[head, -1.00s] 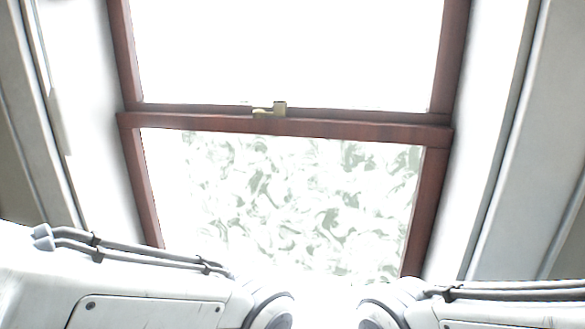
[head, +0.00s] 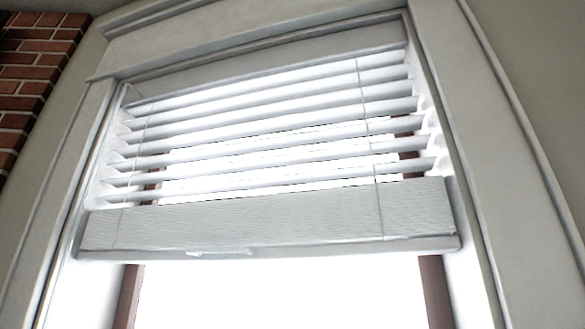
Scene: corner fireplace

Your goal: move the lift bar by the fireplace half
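In the head view, a white slatted blind (head: 270,120) hangs inside a window frame. Its lift bar (head: 270,250) is the pale bottom rail, running across the window under a thick stack of gathered slats (head: 270,215). The upper slats are spread apart with bright light between them. Two thin cords run down through the slats. A small light piece sits at the bar's lower edge, left of the middle. Neither gripper is in view.
The red-brown window sash (head: 437,290) shows below the bar around bright glass. Pale trim (head: 480,180) frames the window. Red brickwork (head: 30,75) is at the upper left.

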